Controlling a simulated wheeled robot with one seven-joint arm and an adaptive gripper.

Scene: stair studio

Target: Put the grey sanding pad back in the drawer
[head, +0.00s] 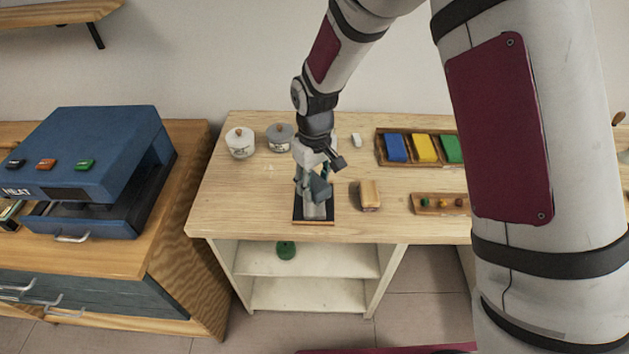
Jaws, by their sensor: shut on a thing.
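My gripper (315,182) points down over the front left part of the wooden worktable (225,205). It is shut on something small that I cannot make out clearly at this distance. A grey-teal upright thing (316,208) shows at and below the fingers, over a dark flat board (314,221). I cannot tell whether it is held or stands there by itself. No sanding pad can be picked out for certain. A wooden cabinet at the left has a blue-grey drawer front (110,293) with metal handles. The blue machine on it has a front tray with a handle (72,237).
Two lidded jars, white (240,143) and grey (280,137), stand behind left of my gripper. A tan block (370,195) lies just right. Farther right are a tray of coloured blocks (427,162) and a small rack (430,208). A green object (286,250) sits on the shelf below.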

